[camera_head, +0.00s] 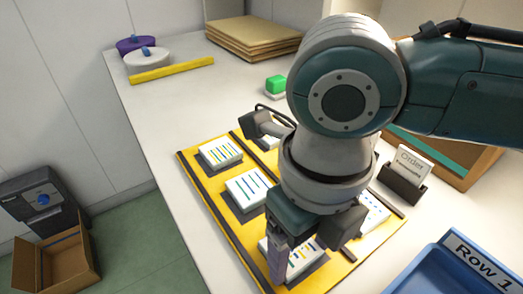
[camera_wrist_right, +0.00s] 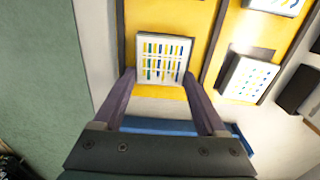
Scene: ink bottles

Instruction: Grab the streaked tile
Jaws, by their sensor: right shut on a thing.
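The streaked tile (camera_head: 305,259) is white with short blue, yellow and green streaks. It is at the near end of the yellow board (camera_head: 191,178), partly hidden by my right gripper. My right gripper (camera_head: 290,262) points down and is shut on this tile. In the right wrist view the tile (camera_wrist_right: 162,57) sits between the two fingertips (camera_wrist_right: 160,76), one at each side. I cannot tell whether it is clear of the board. My left gripper is not in view.
Other white marked tiles stand on the board: one at the back left (camera_head: 220,152), one in the middle (camera_head: 246,188) and one at the right (camera_head: 375,212). A card holder (camera_head: 402,187) and a blue tray (camera_head: 440,262) are to the right.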

